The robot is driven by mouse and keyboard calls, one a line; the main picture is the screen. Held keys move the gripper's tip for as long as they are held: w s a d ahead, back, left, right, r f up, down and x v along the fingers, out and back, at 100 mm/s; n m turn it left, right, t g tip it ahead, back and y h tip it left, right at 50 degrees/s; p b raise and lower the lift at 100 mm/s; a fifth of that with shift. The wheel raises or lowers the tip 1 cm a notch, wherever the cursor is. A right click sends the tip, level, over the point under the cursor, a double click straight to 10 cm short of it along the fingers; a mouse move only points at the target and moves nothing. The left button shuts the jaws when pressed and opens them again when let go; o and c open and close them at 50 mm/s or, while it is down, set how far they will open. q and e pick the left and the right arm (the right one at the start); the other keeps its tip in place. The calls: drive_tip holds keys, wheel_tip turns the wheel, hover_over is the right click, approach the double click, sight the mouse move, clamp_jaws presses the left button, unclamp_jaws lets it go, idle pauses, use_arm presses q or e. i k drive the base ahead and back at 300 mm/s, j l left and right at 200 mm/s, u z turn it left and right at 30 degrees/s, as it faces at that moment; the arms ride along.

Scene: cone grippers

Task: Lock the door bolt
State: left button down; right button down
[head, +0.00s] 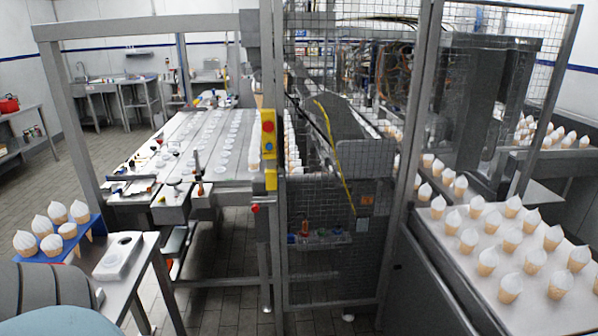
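A tall wire-mesh door or guard panel (335,262) in a grey metal frame stands in the middle of the head view. It looks closed, flush between its posts. On its left post is a yellow control box (268,134) with a red and a blue button. A smaller yellow block (271,180) sits just below it. I cannot make out a bolt clearly or tell its position. Neither of my grippers shows in the view.
At left, a small metal table (143,262) holds a blue rack (73,240) of several cones. At right, a white-topped conveyor (440,232) carries many cones. A long machine bed (200,135) lies behind the left post. Tiled floor (225,318) shows before the panel.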

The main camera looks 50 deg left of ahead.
sight(254, 204)
drive_tip(key=j+u, duration=0.1)
drive_tip(key=u, duration=1.05)
